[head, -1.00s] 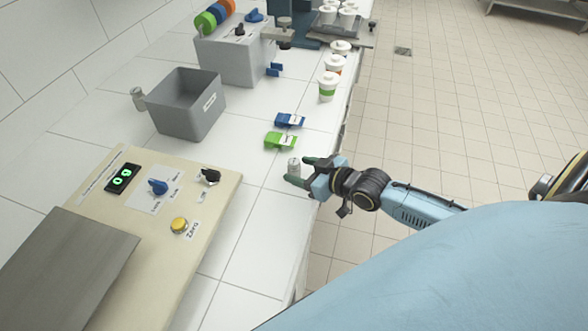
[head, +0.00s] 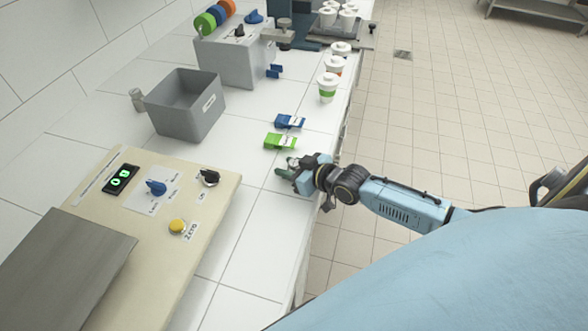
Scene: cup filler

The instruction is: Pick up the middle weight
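My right gripper (head: 284,167) is low over the white counter near its right edge, just in front of the green clip-like item. The small metal weight that stood at this spot is now mostly or fully hidden by the fingers. I cannot tell whether they are shut on it. Another small metal cylinder (head: 137,100), which looks like a weight, stands left of the grey bin. My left gripper is not in view.
A green item (head: 280,141) and a blue item (head: 290,121) lie just beyond the gripper. A grey bin (head: 186,105) stands to the left. A beige panel (head: 150,240) with knobs and display lies nearer. White cups (head: 328,86) line the counter's right edge. Bare counter lies between panel and gripper.

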